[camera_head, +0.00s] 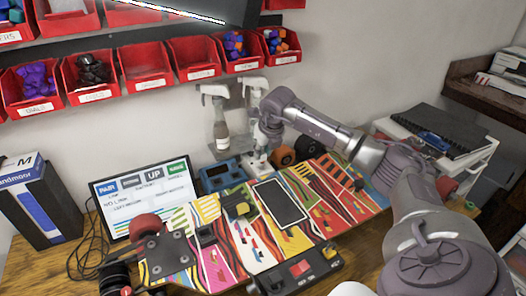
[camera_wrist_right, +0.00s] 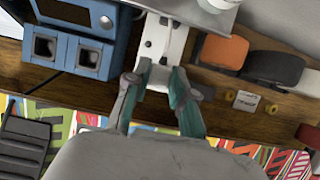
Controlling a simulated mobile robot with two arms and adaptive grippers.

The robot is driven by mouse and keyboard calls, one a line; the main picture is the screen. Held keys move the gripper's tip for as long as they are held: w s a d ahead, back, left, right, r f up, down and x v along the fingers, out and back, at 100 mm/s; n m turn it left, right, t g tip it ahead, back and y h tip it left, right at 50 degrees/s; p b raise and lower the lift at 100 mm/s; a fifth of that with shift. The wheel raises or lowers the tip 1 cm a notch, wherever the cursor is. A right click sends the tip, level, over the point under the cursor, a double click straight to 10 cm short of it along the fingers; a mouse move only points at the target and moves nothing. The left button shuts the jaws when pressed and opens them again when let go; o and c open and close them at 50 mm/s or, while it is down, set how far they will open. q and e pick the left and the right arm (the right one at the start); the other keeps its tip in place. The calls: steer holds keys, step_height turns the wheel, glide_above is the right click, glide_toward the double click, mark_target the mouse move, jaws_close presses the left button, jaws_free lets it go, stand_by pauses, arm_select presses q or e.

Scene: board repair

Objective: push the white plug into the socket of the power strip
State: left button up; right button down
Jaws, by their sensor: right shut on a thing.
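My right gripper (camera_wrist_right: 156,88) is shut on the white plug (camera_wrist_right: 157,77), which shows between its two teal-padded fingertips in the right wrist view. The white power strip (camera_wrist_right: 171,42) lies just beyond the fingertips, with dark round openings on its face. In the head view the strip (camera_head: 257,166) stands at the back of the bench, below my right gripper (camera_head: 262,148). The fingers hide much of the plug there. I cannot tell whether the plug touches the strip or how deep it sits. My left gripper is not in view.
A blue box (camera_wrist_right: 75,48) with square ports stands left of the strip. Orange and dark wheels (camera_wrist_right: 225,52) lie to the right. The colourful board (camera_head: 215,262), with a phone-like tablet (camera_head: 279,203) on it, fills the front.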

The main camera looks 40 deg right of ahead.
mark_target(264, 157)
steer(key=shift+f+b, duration=1.1)
steer(key=shift+f, duration=0.65)
stand_by(2.2)
steer(key=c, duration=0.9)
jaws_free()
steer(key=shift+o, duration=0.3)
steer(key=shift+o, duration=1.1)
steer(key=shift+r, duration=0.25)
steer(key=shift+r+p, duration=1.05)
steer(key=shift+r, duration=0.2)
steer(key=shift+r, duration=0.2)
